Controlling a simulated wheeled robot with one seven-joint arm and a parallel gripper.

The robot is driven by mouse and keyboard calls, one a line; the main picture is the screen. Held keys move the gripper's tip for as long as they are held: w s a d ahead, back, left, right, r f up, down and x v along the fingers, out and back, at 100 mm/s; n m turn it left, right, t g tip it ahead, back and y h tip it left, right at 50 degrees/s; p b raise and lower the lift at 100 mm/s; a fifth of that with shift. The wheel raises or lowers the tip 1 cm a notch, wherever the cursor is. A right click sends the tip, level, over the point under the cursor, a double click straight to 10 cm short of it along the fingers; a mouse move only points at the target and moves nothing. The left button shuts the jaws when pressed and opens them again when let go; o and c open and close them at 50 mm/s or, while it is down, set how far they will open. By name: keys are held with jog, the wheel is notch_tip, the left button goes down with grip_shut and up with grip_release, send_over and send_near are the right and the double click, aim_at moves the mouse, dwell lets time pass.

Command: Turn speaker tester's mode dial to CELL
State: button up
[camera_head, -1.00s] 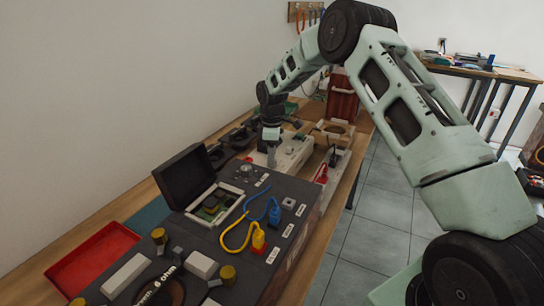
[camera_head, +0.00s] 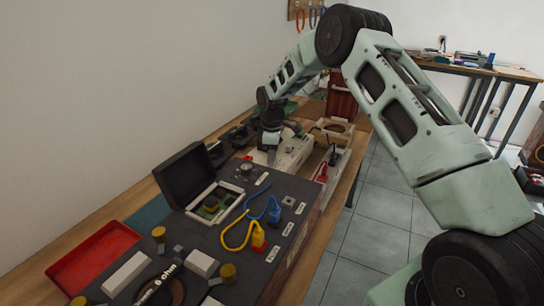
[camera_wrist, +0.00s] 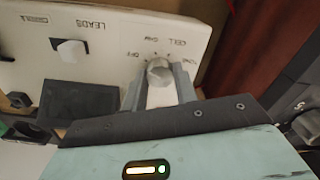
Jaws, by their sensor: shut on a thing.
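The speaker tester (camera_head: 294,153) is a white box on the bench past the dark test case, and it also fills the top of the wrist view (camera_wrist: 105,50). Its round pale mode dial (camera_wrist: 160,71) has small labels around it, among them OFF and CELL. The lettering is small, and I cannot tell which label the dial points at. My gripper (camera_wrist: 158,90) is shut on the dial, with one finger on each side. In the head view my gripper (camera_head: 271,157) is at the tester's near left end, and the dial is hidden there.
A white square knob (camera_wrist: 71,50) sits by the LEADS label. A dark case (camera_head: 215,225) with an open lid, yellow and blue leads and red tray (camera_head: 95,258) stand nearer. A dark red box (camera_head: 341,97) stands behind the tester.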

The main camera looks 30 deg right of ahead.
jog(key=m, duration=0.8)
jog(key=shift+m, duration=0.3)
jog(key=m, duration=0.4)
jog(key=shift+m, duration=0.3)
jog(key=m, duration=0.4)
jog(key=shift+p, duration=0.3)
jog(key=shift+w+m, duration=0.1)
jog(key=shift+m, duration=0.2)
jog(key=shift+r, duration=0.1)
jog(key=o, duration=1)
